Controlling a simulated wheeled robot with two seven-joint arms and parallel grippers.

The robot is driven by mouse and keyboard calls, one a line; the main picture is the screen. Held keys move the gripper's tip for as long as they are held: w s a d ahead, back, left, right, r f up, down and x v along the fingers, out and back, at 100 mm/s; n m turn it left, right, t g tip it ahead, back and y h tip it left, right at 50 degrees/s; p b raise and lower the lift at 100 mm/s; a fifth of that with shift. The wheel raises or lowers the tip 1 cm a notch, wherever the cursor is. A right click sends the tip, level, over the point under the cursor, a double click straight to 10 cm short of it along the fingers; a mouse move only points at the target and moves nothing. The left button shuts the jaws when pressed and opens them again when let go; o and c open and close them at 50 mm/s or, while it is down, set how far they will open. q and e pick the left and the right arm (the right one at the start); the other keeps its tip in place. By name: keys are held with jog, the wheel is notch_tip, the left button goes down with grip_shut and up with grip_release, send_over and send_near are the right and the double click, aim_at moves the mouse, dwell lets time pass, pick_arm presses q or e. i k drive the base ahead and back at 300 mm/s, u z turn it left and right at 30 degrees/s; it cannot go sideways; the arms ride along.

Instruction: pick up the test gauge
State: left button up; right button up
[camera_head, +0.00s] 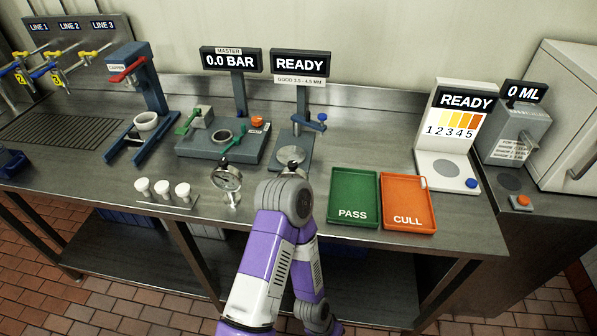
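The test gauge (227,178) stands on the steel counter left of the picture's middle. It has a round, pale dial in a metal rim, a dark part on top and a small metal base. One of my purple and grey arms rises from the bottom, just right of the gauge, with a bent joint close to the counter's front edge. A gap shows between this arm and the gauge. Neither of my grippers can be seen. A small dark and metal part shows just above the arm's joint; I cannot tell what it is.
Three white-topped pieces (162,189) on a small rack stand left of the gauge. Behind it is a grey fixture (188,152) with green handles. The green PASS tray (353,186) and orange CULL tray (406,188) lie to the right. The front edge is close to the gauge.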

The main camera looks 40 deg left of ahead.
aim_at(229, 179)
jog(key=z, duration=1.5)
jog(key=k, duration=1.65)
jog(key=u, duration=1.2)
